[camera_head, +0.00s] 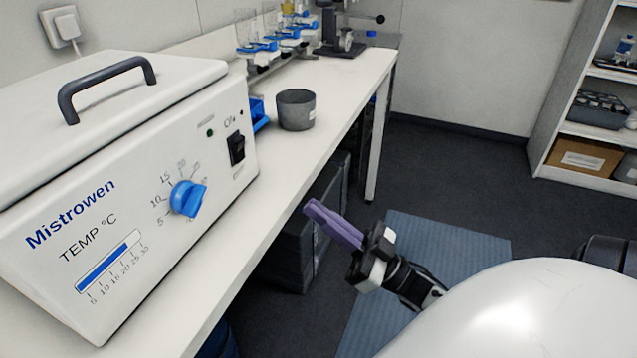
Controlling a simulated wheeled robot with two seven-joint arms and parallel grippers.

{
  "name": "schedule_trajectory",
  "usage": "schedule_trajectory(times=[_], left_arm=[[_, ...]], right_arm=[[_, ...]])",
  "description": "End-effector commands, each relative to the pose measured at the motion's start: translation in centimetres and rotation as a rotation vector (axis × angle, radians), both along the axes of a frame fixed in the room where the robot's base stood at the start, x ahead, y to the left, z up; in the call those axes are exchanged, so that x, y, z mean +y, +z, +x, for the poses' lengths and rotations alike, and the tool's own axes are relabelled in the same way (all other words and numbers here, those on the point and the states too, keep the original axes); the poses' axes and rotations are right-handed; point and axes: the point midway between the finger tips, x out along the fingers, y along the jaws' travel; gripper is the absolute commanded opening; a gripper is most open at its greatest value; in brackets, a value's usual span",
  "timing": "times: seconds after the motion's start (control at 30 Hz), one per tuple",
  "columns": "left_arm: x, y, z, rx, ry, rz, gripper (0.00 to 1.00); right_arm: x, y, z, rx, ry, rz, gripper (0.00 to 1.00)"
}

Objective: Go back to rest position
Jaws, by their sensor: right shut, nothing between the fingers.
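My right gripper (312,208) shows in the head view at the lower middle, with purple fingers pointing up and to the left. Its fingers are closed together with nothing between them. It is in the air beyond the front edge of the bench, apart from the bench and the incubator. The incubator (130,200) is a white box marked Mistrowen, with a dark handle on its closed lid, a blue temperature knob (188,198) and a black switch (236,148). My left gripper is not in view.
The white bench (335,110) runs to the back. On it stand a grey cup (296,110), a blue rack (258,114) and glassware on blue clamps. Dark drawers (300,240) are under it. A white shelf (550,120) stands at right. Floor between is clear, with a blue mat (450,243).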

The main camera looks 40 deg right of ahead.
Motion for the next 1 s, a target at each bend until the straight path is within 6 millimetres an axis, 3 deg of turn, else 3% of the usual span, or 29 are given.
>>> schedule_trajectory(times=[0.33, 0.47, 0.57, 0.73, 0.9, 1.0], left_arm=[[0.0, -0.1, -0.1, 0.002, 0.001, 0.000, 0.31], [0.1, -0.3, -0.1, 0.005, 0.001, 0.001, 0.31], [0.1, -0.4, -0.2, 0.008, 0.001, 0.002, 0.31], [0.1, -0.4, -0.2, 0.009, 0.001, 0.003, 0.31], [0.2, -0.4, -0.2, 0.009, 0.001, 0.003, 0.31], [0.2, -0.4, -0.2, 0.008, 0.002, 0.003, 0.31]], right_arm=[[0.1, -0.1, 0.1, 0.007, -0.003, 0.000, 0.00], [0.9, -2.2, 0.7, 0.090, -0.046, -0.001, 0.00], [2.3, -5.9, 1.5, 0.239, -0.112, -0.013, 0.00], [6.4, -14.7, 0.8, 0.588, -0.207, -0.081, 0.00], [11.7, -22.7, -3.3, 0.944, -0.216, -0.196, 0.00], [14.5, -25.8, -6.4, 1.111, -0.184, -0.266, 0.00]])
